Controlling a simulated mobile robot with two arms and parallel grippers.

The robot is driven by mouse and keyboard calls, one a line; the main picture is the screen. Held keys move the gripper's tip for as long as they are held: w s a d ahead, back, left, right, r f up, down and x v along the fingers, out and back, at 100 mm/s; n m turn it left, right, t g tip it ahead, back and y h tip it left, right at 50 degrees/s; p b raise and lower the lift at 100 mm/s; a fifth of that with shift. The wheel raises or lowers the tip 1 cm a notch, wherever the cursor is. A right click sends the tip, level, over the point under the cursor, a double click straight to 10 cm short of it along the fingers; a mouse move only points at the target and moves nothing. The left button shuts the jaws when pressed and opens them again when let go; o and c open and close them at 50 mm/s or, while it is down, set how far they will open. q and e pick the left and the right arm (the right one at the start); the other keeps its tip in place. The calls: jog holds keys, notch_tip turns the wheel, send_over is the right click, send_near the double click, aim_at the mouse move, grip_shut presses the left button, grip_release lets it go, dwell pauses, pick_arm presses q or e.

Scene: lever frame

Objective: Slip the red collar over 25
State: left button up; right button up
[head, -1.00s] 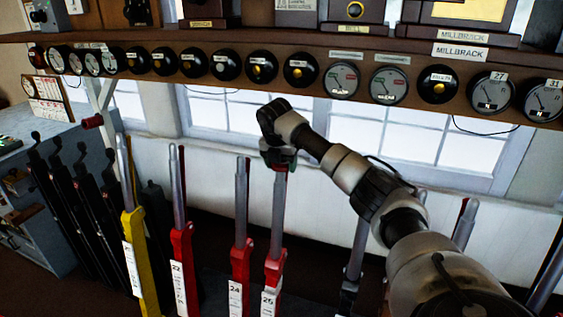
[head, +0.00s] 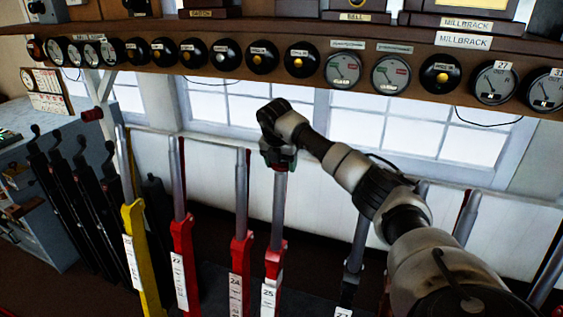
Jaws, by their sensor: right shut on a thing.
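Lever 25 (head: 273,262) stands upright in the row, with a red lower part, a bare steel handle and a white plate reading 25. My right gripper (head: 279,162) is at the top of this handle, pointing down and shut. My left gripper is not in view.
Red lever 24 (head: 241,252) stands close on the left, with another red lever (head: 183,250) and a yellow lever (head: 138,245) beyond. A black lever (head: 350,280) stands right. The instrument shelf (head: 215,32) runs above my right arm.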

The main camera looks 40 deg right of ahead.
jog(key=o, duration=1)
jog(key=shift+o, duration=0.2)
jog(key=shift+p+v, duration=2.25)
jog(key=shift+v, duration=1)
jog(key=shift+p+v, duration=0.65)
jog(key=shift+v, duration=0.65)
